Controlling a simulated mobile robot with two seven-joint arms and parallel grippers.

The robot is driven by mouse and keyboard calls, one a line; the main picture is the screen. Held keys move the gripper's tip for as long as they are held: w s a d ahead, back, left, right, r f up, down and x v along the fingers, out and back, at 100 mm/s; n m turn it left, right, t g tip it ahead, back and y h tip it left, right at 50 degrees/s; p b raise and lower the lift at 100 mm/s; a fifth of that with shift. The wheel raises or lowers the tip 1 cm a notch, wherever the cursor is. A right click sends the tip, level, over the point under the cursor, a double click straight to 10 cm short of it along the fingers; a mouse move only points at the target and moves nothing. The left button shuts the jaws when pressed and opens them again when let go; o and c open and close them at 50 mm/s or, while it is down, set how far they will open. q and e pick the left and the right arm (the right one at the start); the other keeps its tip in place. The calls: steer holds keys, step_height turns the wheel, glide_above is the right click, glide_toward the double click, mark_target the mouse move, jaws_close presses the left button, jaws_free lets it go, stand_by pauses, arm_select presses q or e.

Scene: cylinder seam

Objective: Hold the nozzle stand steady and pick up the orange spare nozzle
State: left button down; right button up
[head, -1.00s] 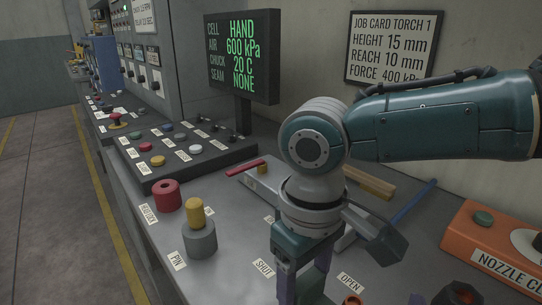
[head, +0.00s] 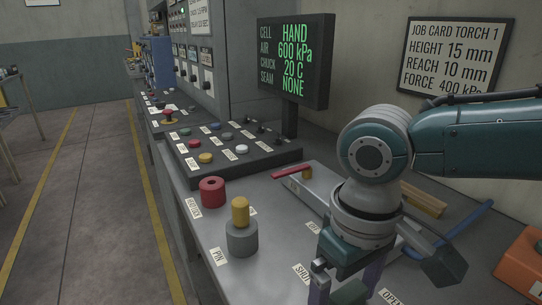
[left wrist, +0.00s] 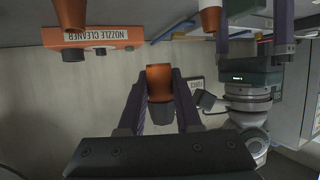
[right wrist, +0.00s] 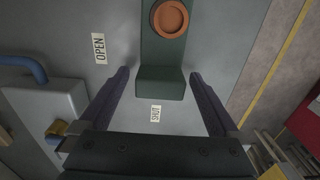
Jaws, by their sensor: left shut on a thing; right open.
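The dark green nozzle stand (right wrist: 160,82) lies in the right wrist view, with an orange round cup (right wrist: 170,18) on it. My right gripper (right wrist: 157,80) is open, with its fingers apart on either side of the stand's near end. In the head view my right gripper (head: 345,288) is low over the bench, its fingertips cut off by the bottom edge. In the left wrist view my left gripper (left wrist: 159,72) is shut on an orange nozzle (left wrist: 159,79) with a dark grey part behind it. Another orange cup (left wrist: 210,17) is near my right gripper. My left gripper is outside the head view.
An orange nozzle cleaner (left wrist: 100,38) shows in the left wrist view. In the head view a grey pin holder (head: 242,240) with a yellow top and a red ring (head: 212,191) stand on the bench (head: 205,229). A button panel (head: 231,151) and a screen (head: 294,60) are behind.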

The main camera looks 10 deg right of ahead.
step_height(320, 180, up, 12)
steer(key=shift+f, duration=0.1)
stand_by(0.5)
